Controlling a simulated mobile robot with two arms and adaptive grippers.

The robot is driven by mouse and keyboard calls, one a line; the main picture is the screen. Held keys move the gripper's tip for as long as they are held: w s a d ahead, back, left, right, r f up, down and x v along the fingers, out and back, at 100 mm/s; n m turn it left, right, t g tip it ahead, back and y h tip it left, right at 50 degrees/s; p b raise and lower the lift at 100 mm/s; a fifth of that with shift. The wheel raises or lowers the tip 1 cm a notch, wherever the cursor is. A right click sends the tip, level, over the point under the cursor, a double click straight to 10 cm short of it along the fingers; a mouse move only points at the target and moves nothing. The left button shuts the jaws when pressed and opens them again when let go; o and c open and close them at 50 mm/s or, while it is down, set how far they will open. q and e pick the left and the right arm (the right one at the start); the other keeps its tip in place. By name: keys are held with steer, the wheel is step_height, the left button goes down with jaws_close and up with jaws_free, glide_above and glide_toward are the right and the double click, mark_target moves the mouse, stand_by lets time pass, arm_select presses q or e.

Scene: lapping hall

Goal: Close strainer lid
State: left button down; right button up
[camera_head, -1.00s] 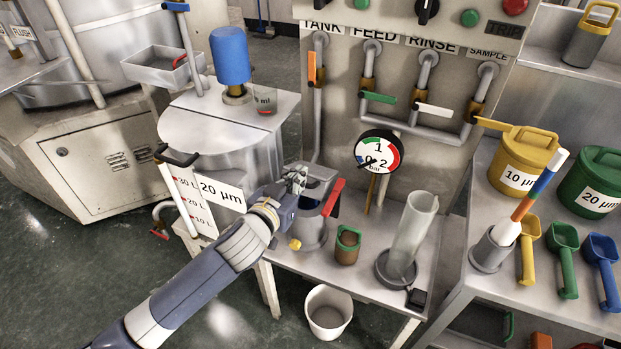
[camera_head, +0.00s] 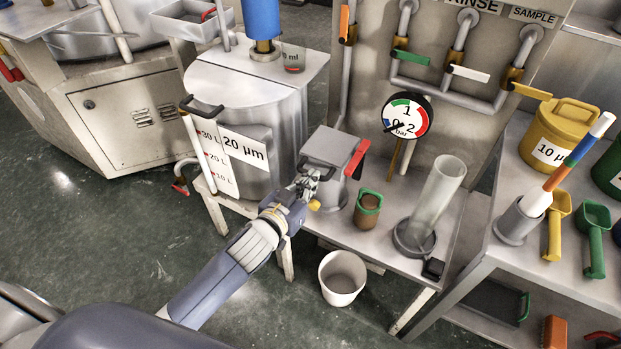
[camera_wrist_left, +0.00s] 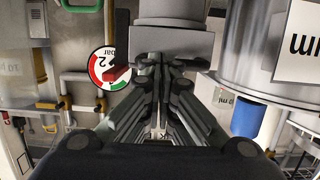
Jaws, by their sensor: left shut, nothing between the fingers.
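The strainer is a grey pot (camera_head: 333,198) on the low bench, with a red handle (camera_head: 356,158) on its right side. Its flat grey lid (camera_head: 336,145) with a dark grip covers the top, and no blue inside shows. I cannot tell whether it is fully seated. My left gripper (camera_head: 308,180) is shut and empty at the lid's near left edge; touching or just apart, I cannot tell. In the left wrist view the closed fingers (camera_wrist_left: 160,72) point at the grey strainer (camera_wrist_left: 172,42), with the red handle (camera_wrist_left: 118,75) beside them. My right gripper is not in view.
A green-rimmed cup (camera_head: 368,208) and a clear cylinder (camera_head: 436,195) stand right of the strainer. The 20 µm tank (camera_head: 285,125) is to its left. A pressure gauge (camera_head: 407,117) hangs behind. A white bucket (camera_head: 342,275) stands on the floor in front.

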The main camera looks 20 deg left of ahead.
arm_select(q)
steer(key=shift+s, duration=0.1)
stand_by(0.4)
steer(key=v, duration=1.1)
steer(key=shift+s, duration=0.4)
steer(key=s+a+f+g+y+p, duration=0.1)
steer(key=s+a+f+g, duration=0.1)
steer(key=f, duration=0.8)
steer(key=s+a+f+g+y, duration=0.1)
steer(key=s+f+g, duration=0.15)
steer(key=f, duration=0.75)
steer(key=s+a+f+g+p, duration=0.1)
steer(key=s+a+f+g, duration=0.1)
steer(key=f, duration=0.8)
steer(key=s+f+g, duration=0.3)
steer(key=s+f, duration=0.7)
steer(key=s, duration=0.4)
steer(key=s+f+g+y, duration=0.1)
steer(key=s+f+g, duration=0.3)
steer(key=s+f, duration=0.6)
steer(key=s+p, duration=0.1)
steer(key=s, duration=0.4)
steer(key=shift+a+f, duration=0.15)
steer(key=shift+f, duration=0.15)
